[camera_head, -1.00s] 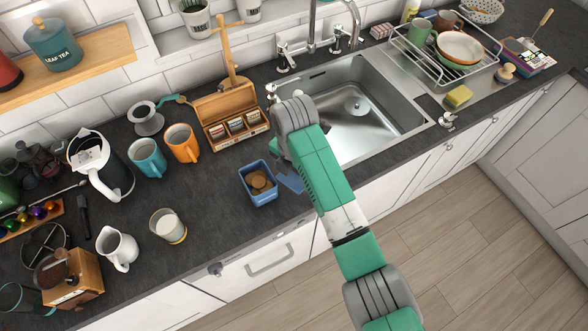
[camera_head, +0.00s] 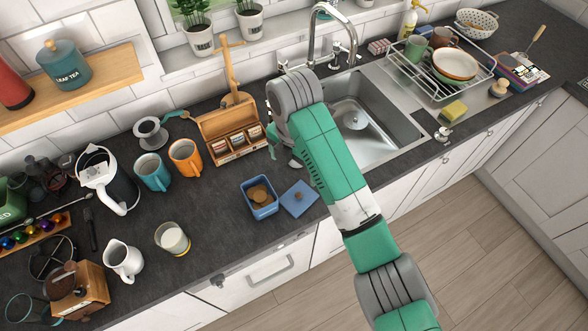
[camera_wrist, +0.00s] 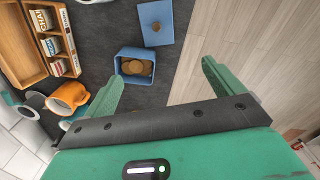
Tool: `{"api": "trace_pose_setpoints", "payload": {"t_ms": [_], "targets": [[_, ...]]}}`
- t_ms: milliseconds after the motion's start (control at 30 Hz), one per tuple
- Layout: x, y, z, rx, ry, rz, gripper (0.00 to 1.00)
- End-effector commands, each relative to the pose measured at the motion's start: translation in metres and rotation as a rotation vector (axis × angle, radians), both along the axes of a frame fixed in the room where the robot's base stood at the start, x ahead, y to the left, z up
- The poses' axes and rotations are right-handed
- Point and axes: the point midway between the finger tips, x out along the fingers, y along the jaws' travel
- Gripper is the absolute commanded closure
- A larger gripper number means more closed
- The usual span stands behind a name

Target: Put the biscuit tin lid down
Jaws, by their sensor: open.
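The biscuit tin lid (camera_head: 299,198) is a blue square with a small brown knob. It lies flat on the dark worktop, just right of the blue biscuit tin (camera_head: 260,197). The tin stands open with round brown biscuits inside. In the wrist view, the lid (camera_wrist: 163,14) is at the top and the tin (camera_wrist: 124,54) is below and left of it, with a gap between them. My gripper (camera_wrist: 160,92) is open and empty, its green fingers spread wide, above the worktop and apart from the lid. In the head view my arm mostly hides the gripper.
A wooden tea box (camera_head: 231,135) stands behind the tin. Orange (camera_head: 185,158) and teal (camera_head: 153,172) mugs and a glass of milk (camera_head: 173,239) are to the left. The sink (camera_head: 372,120) is to the right. The worktop's front edge runs close to the lid.

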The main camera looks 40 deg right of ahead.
Motion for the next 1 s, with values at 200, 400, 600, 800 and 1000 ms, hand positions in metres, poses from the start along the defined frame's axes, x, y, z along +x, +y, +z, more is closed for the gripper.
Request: {"api": "trace_pose_setpoints", "payload": {"t_ms": [200, 400, 600, 800, 1000], "targets": [[0.0, 0.0, 0.02, 0.0, 0.001, 0.0, 0.07], [0.0, 0.0, 0.018, 0.001, 0.0, 0.0, 0.07], [0.006, 0.005, 0.021, -0.004, -0.022, -0.007, 0.07], [0.1, 0.115, 0.105, 0.039, -0.552, -0.271, 0.07], [0.102, 0.249, 0.298, 0.66, -1.254, -0.734, 0.07]]}}
